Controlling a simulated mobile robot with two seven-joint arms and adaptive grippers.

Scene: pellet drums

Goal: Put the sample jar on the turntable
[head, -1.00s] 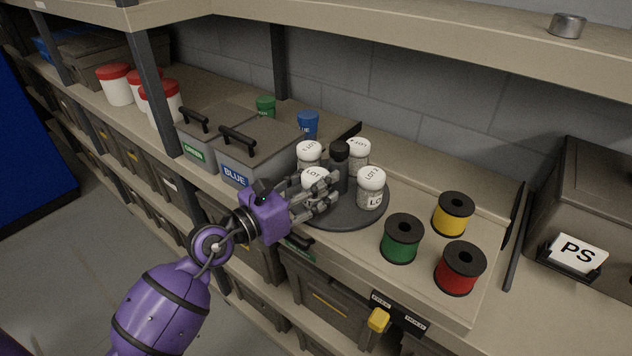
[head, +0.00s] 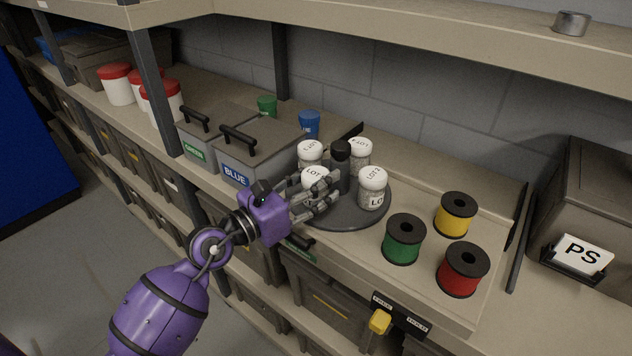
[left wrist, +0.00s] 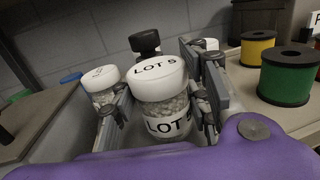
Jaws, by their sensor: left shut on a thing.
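The sample jar (head: 314,178), clear with pale pellets and a white lid, is in my left gripper (head: 325,194). In the left wrist view the jar (left wrist: 164,92) reads LOT 5 and stands upright between the two fingers. My left gripper is shut on it at the near left part of the dark round turntable (head: 343,217). Whether the jar's base touches the turntable is hidden by the fingers. Other white-lidded jars stand on the turntable: one at right (head: 372,188), one at back left (head: 310,152), one at back right (head: 360,150). A black-topped post (head: 341,160) rises among them. My right gripper is out of view.
Green (head: 404,239), red (head: 462,269) and yellow (head: 455,214) spools stand right of the turntable. Grey bins, one labelled BLUE (head: 248,160), stand at left. A yellow knob (head: 379,321) sits on the front edge by a small label. An upper shelf (head: 430,30) overhangs the back.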

